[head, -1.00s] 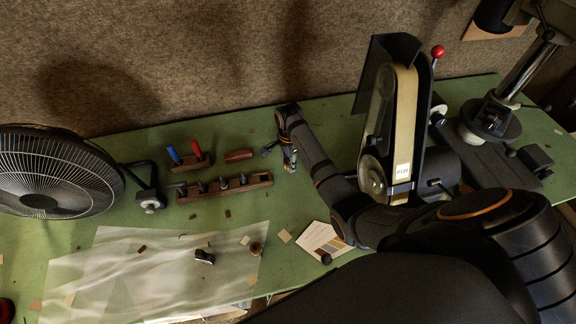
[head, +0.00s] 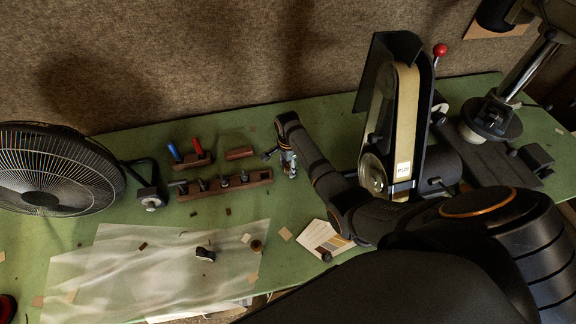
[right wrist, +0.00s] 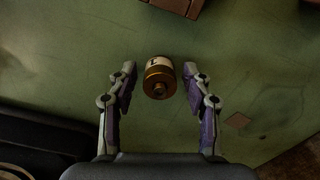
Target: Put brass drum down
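The brass drum (right wrist: 160,76) is a small brass cylinder with a pale marked label, seen in the right wrist view on the green bench top. My right gripper (right wrist: 160,72) is open, with one finger on each side of the drum. A narrow gap shows between each finger and the drum. In the head view my right gripper (head: 288,163) is low over the bench, right of the dark wooden tool block; the drum cannot be made out clearly there. My left gripper is not in view.
A wooden block with several bits (head: 225,187) and a smaller brown block (head: 239,153) stand left of the gripper. A belt sander (head: 402,130) stands to the right, a fan (head: 50,170) at far left. A translucent sheet (head: 130,275) lies in front.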

